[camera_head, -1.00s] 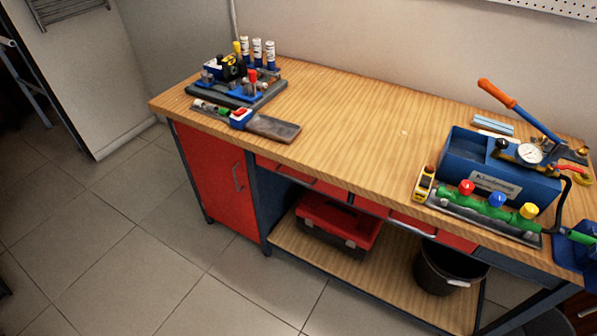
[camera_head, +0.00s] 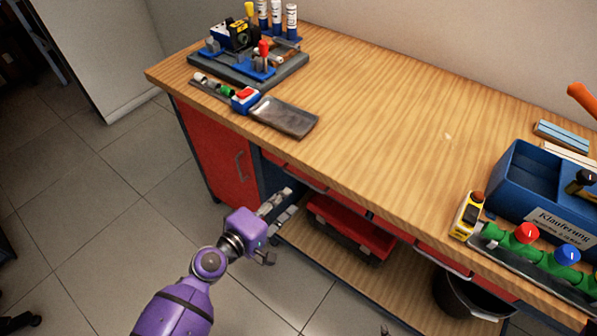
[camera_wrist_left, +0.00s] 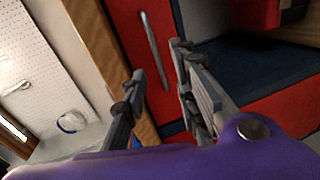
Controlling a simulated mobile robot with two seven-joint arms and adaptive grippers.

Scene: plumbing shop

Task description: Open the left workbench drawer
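The left workbench drawer (camera_head: 275,160) is a red front just under the wooden top, mostly hidden by the top's edge in the head view. It looks shut. In the left wrist view, the red drawer front (camera_wrist_left: 185,85) has a long silver bar handle (camera_wrist_left: 153,48) parallel to the wooden edge. My left gripper (camera_head: 291,200) is in front of and below the drawer, by the dark opening. In the wrist view, its fingers (camera_wrist_left: 158,62) are apart and empty, with the handle seen between and beyond them. A small grey tip at the bottom of the head view may be my right gripper (camera_head: 385,331).
A red cabinet door (camera_head: 215,155) with its own handle is left of the opening. A red toolbox (camera_head: 350,228) stands on the lower shelf (camera_head: 400,285), with a black bucket (camera_head: 470,295) to the right. Tools lie on the wooden top (camera_head: 400,110). Floor in front is free.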

